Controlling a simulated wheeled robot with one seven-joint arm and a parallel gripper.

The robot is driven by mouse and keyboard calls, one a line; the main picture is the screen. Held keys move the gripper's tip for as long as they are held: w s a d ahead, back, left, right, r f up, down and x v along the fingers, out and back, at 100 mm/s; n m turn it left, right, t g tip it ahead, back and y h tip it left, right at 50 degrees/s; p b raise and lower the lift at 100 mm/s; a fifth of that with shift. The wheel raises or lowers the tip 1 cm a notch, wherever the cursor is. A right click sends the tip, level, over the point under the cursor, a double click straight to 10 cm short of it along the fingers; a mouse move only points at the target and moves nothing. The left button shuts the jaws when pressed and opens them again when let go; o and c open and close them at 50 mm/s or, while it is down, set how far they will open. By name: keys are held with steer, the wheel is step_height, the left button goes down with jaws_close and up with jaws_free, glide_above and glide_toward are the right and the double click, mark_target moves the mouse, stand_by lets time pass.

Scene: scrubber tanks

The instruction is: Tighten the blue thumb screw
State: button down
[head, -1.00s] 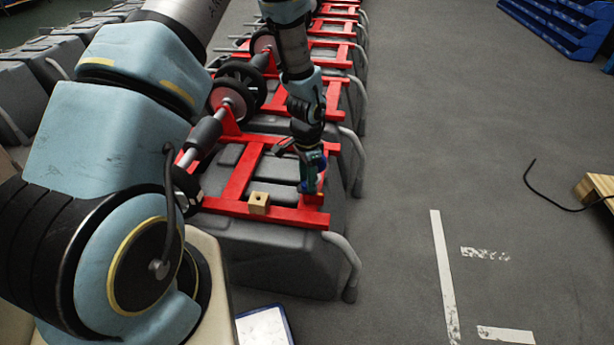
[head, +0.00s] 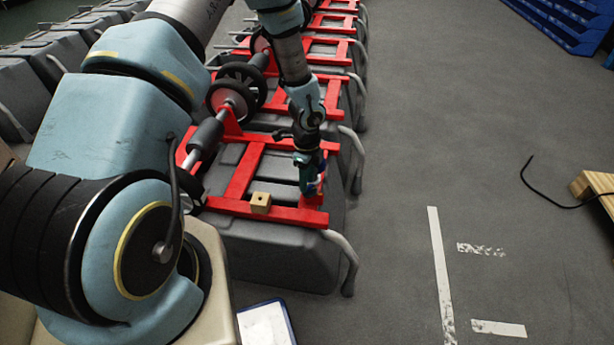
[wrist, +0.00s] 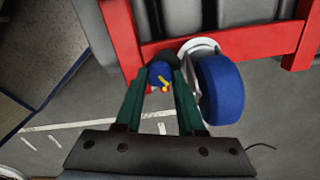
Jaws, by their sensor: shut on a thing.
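The blue thumb screw (wrist: 157,70) shows in the wrist view between the green fingertips of my gripper (wrist: 163,68). A small yellow piece (wrist: 164,85) sticks out beside the screw. My gripper is shut on the screw, and the fingers hide part of it. Just right of the fingers is a blue wheel (wrist: 219,90) in a white bracket (wrist: 198,47), beside a red frame (wrist: 225,40). In the head view my gripper (head: 312,190) is at the near right corner of the red frame (head: 245,172), and the screw cannot be made out there.
A wooden block (head: 260,202) sits on the frame's near bar. Grey tanks (head: 275,255) with red frames stand in a row behind. A blue-edged white item (head: 265,326) lies in front. The floor at right is open, with a cable (head: 545,190) and pallet (head: 595,190) farther right.

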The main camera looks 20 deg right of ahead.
steer(key=m+p, duration=0.1)
steer(key=m, duration=0.1)
steer(key=m+p, duration=0.1)
steer(key=m, duration=0.2)
steer(key=shift+w+d+r+m, duration=0.1)
steer(key=shift+r+m, duration=0.05)
steer(key=shift+m, duration=0.15)
stand_by(0.5)
steer(key=c, duration=0.8)
jaws_free()
steer(key=shift+c, duration=0.2)
steer(key=shift+o, duration=0.3)
step_height(320, 180, up, 11)
